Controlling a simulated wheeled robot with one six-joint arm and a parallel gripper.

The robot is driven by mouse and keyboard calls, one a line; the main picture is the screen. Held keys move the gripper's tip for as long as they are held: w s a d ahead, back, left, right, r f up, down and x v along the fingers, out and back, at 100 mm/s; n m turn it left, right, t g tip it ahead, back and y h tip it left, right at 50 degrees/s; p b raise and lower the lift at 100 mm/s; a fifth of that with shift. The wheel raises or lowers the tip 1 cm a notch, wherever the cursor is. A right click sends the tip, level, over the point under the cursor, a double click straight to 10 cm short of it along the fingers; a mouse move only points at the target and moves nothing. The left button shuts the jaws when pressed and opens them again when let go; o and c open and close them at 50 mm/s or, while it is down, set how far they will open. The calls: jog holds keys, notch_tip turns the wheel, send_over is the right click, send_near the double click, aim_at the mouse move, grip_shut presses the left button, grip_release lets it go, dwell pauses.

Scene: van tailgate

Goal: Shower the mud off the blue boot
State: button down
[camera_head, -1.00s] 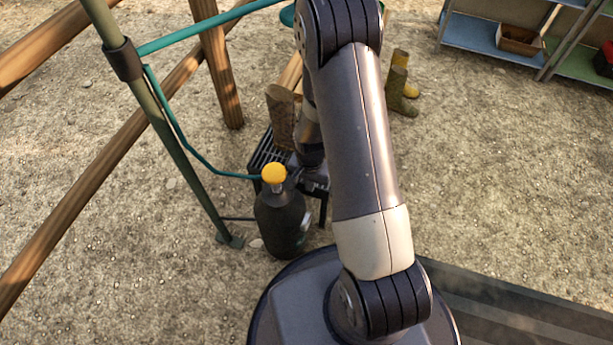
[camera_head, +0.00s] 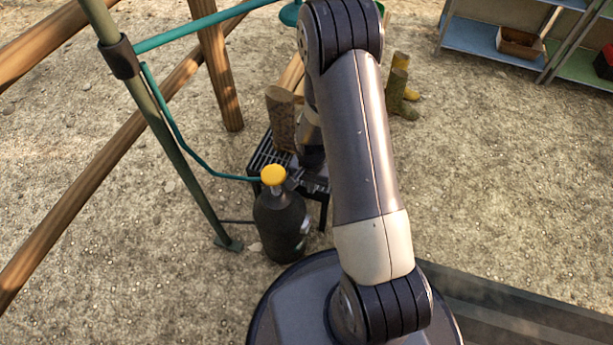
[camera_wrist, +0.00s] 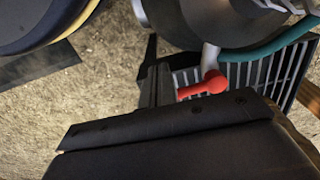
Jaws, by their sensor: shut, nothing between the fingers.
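A tall brown boot (camera_head: 281,118), its surface mud-coloured with no blue showing, stands upright on a dark slatted rack (camera_head: 262,160). A teal shower head (camera_head: 290,14) hangs above and behind it, partly hidden by my arm. A red lever (camera_wrist: 205,85) on a grey pipe shows in the wrist view, beside the slatted rack (camera_wrist: 268,75). My gripper (camera_wrist: 157,82) is shut and empty, just left of the lever; whether it touches the lever I cannot tell.
A dark bottle (camera_head: 281,222) with a yellow cap (camera_head: 273,175) stands before the rack. A green post (camera_head: 165,135) and teal hose (camera_head: 175,125) are left. Other boots (camera_head: 398,90) stand behind my arm, and shelves (camera_head: 485,38) at back right. Gravel right is clear.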

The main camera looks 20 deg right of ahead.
jog(key=shift+w+d, duration=0.4)
jog(key=shift+w, duration=0.35)
jog(key=shift+w+d, duration=0.35)
jog(key=shift+w, duration=0.35)
jog(key=r+p, duration=0.1)
jog(key=r, duration=0.1)
jog(key=r+p, duration=0.2)
jog(key=shift+s+a+r, duration=0.1)
jog(key=shift+s+r, duration=0.1)
jog(key=shift+r, duration=0.1)
jog(key=w+d, duration=0.1)
jog(key=w, duration=0.5)
jog(key=shift+w+d, duration=0.15)
jog(key=shift+d, duration=0.05)
notch_tip(320, 180, down, 5)
jog(key=b, duration=0.4)
jog(key=shift+r, duration=0.2)
